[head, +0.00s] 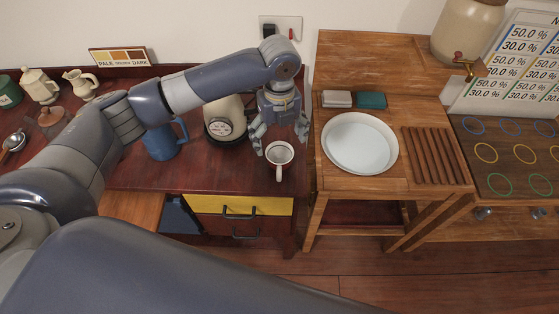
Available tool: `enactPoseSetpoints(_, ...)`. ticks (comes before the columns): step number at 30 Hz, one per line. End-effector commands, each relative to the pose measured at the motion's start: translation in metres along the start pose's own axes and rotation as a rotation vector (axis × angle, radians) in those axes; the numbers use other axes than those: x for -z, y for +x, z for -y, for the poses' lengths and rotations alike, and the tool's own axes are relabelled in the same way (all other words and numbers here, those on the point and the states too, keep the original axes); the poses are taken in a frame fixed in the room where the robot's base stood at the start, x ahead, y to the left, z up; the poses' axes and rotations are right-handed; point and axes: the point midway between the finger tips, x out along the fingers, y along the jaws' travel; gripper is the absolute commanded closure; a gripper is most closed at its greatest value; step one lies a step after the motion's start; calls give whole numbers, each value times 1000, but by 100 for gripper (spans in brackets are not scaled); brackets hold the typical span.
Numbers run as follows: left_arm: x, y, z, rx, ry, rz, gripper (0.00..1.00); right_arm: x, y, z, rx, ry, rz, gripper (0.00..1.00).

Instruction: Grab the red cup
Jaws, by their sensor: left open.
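The red cup (279,173) stands upright near the front right of the dark red cabinet top. My left gripper (281,146) is open and points down right at the cup. One finger is at the cup's left and the other at its right and a little behind. I cannot tell if either finger touches it. The inside of the cup looks empty. My right gripper is not in view.
A kettle with a round dial (221,125) and a blue jug (161,141) stand left of the cup. A wooden stand at the right holds a white basin (359,143) and a slatted rack (437,156). A drawer with a yellow front (228,204) is below the cup.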

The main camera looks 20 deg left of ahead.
Motion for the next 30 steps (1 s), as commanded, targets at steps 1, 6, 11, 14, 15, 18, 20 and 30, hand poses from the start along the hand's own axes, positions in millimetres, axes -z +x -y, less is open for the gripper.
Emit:
enactPoseSetpoints(1,1,8,-1,-3,1,-2,16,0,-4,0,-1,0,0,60)
enactPoseSetpoints(6,1,31,1,0,0,-1,16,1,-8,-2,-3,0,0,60)
enactPoseSetpoints(11,1,41,2,1,-1,-1,16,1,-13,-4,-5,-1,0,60)
enactPoseSetpoints(14,1,53,4,-1,-1,-1,16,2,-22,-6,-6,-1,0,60)
enactPoseSetpoints(15,2,59,5,-1,-1,-2,16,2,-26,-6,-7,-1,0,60)
enactPoseSetpoints(18,1,75,6,0,-2,-1,16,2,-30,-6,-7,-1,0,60)
enactPoseSetpoints(20,1,82,6,0,-1,-1,16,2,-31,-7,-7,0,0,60)
enactPoseSetpoints(30,0,90,7,3,0,1,21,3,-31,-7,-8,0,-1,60)
